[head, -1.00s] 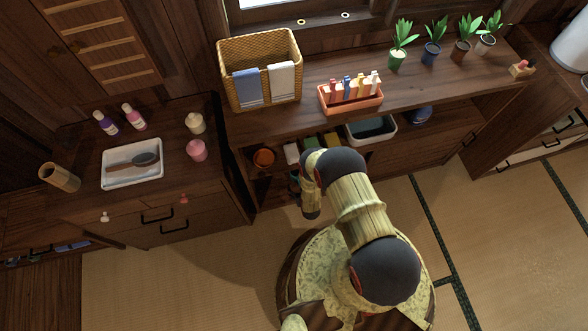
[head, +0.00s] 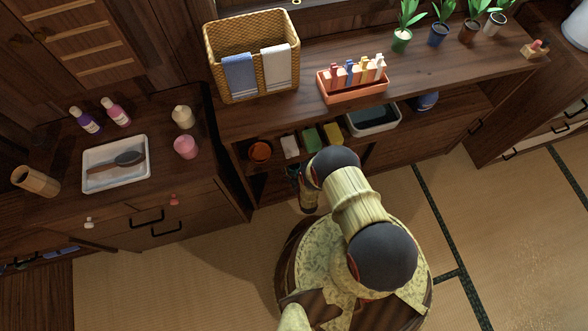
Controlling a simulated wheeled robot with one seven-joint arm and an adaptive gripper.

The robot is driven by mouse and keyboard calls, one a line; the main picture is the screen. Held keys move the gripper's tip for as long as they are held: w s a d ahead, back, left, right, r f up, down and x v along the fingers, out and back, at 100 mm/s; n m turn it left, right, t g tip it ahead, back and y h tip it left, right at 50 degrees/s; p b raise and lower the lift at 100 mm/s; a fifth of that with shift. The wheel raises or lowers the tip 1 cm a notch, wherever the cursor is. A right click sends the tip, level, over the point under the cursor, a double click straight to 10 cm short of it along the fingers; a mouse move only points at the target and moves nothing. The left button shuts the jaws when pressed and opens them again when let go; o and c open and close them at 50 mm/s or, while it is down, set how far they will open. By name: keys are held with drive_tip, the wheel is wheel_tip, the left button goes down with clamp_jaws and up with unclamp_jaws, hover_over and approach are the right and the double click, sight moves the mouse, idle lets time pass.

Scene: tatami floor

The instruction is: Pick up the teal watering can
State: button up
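A small dark teal patch (head: 292,170) shows at the lower shelf opening, just left of my arm's bend. It may be part of the teal watering can, but it is too small and too shaded to be sure. My arm reaches from the bottom middle up to the front of the low shelf unit and bends down there. The end of the arm is in shadow beside the teal patch. My fingers cannot be made out, so I cannot tell whether they are open or touching anything.
The shelf unit (head: 470,70) bears a wicker basket with towels (head: 222,75), an orange tray of bottles (head: 352,95) and several potted plants. Its lower shelf holds an orange pot (head: 260,151), sponges (head: 312,140) and a grey basin (head: 393,121). Tatami (head: 500,215) at right is clear.

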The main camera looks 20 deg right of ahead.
drive_tip(key=shift+w+f, duration=0.3)
drive_tip(key=shift+w, duration=0.25)
drive_tip(key=shift+c, duration=0.7)
drive_tip(key=c, duration=1.3)
drive_tip(key=shift+r, duration=0.15)
drive_tip(key=shift+c, duration=0.2)
